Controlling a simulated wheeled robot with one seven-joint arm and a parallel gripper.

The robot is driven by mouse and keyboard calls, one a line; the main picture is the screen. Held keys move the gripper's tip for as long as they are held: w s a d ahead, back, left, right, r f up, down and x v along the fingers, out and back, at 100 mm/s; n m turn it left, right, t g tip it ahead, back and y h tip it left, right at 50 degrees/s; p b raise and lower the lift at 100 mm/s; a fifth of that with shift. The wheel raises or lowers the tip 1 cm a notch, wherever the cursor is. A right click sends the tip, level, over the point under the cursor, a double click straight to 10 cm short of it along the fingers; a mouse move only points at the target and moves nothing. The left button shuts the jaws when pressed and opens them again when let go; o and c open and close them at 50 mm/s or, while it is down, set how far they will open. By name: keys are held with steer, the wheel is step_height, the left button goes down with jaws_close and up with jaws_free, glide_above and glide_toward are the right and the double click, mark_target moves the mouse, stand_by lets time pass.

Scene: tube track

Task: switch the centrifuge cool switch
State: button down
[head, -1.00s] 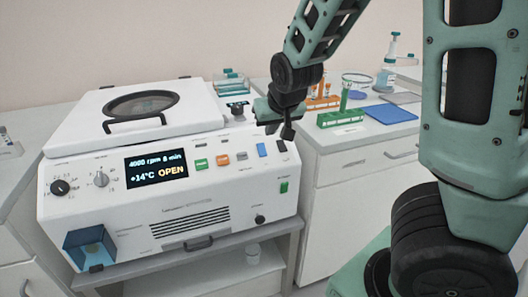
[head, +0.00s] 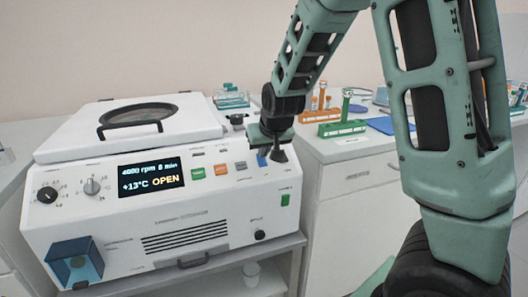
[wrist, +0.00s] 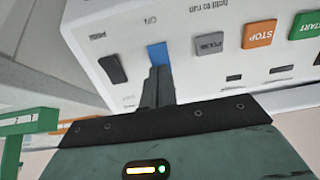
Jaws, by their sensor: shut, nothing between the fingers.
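The white centrifuge (head: 110,220) stands on the left; its display (head: 151,174) reads 4000 rpm, 8 min, +13°C, OPEN. A blue rocker switch (head: 262,160), likely the cool switch, sits on the right of its sloping front panel. The blue switch (wrist: 157,54) is also in the wrist view, between a black rocker and a grey button; its label is too blurred to read. My gripper (head: 279,155) is shut and empty, fingers pointing at the panel beside the blue switch. In the wrist view its fingertips (wrist: 158,72) overlap the switch's near edge; contact cannot be told.
A black rocker (wrist: 113,69) and a grey button (wrist: 209,44) flank the switch closely. The orange STOP button (wrist: 259,34) and green START button (wrist: 304,25) lie farther right. A green tube rack (head: 342,128) stands on the counter behind my gripper.

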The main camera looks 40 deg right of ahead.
steer(key=shift+w, duration=0.15)
steer(key=shift+w+f+g+p, duration=0.1)
steer(key=shift+g+p, duration=0.2)
steer(key=shift+s+a+f, duration=0.2)
steer(key=shift+s+f, duration=0.1)
steer(key=shift+s, duration=0.45)
